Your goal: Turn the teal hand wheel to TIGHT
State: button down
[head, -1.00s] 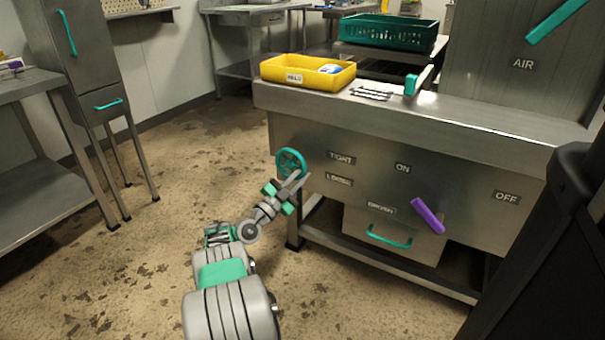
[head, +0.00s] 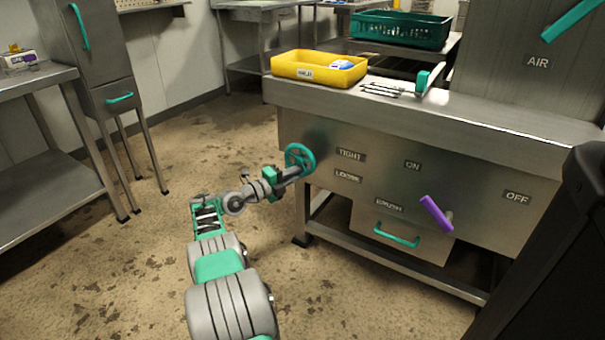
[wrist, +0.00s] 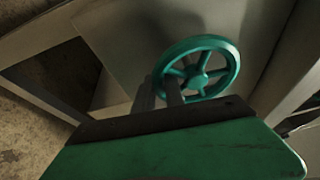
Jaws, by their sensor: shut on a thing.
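The teal hand wheel (head: 300,157) is on the left end of the steel bench's front panel, left of the TIGHT label (head: 351,155) and the LOOSE label (head: 347,176). In the wrist view the spoked wheel (wrist: 198,68) shows nearly whole. My gripper (head: 296,170) is at the wheel's lower left rim. In the wrist view my gripper's fingers (wrist: 160,92) reach the left side of the rim and are shut on it. The exact contact is partly hidden by the fingers.
A purple lever (head: 436,213) sits between the ON and OFF labels. Below is a drawer with a teal handle (head: 397,235). A yellow bin (head: 318,69) and a green crate (head: 402,30) stand above. The floor to the left is open.

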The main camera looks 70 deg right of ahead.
aim_at(289, 166)
jog(key=m, duration=0.1)
jog(key=w+m, duration=0.1)
jog(key=m+y, duration=0.1)
jog(key=shift+w+d+r+t, duration=0.2)
jog(key=shift+w+r+t, duration=0.05)
jog(key=shift+w+t, duration=0.15)
jog(key=shift+w+d+r+m+t+y, duration=0.15)
jog(key=shift+w+r+m+t, duration=0.1)
jog(key=shift+m, duration=0.4)
jog(key=shift+w+a+r+m+t+y, duration=0.15)
jog(key=shift+w+m+t, duration=0.1)
jog(key=shift+m, duration=0.4)
jog(key=shift+d+r, duration=0.1)
jog(key=c, duration=1.7)
grip_release()
jog(key=p+v, duration=0.2)
jog(key=v, duration=0.5)
jog(key=shift+w+a+p, duration=0.2)
jog(key=shift+a+p, duration=0.1)
jog(key=shift+a, duration=0.1)
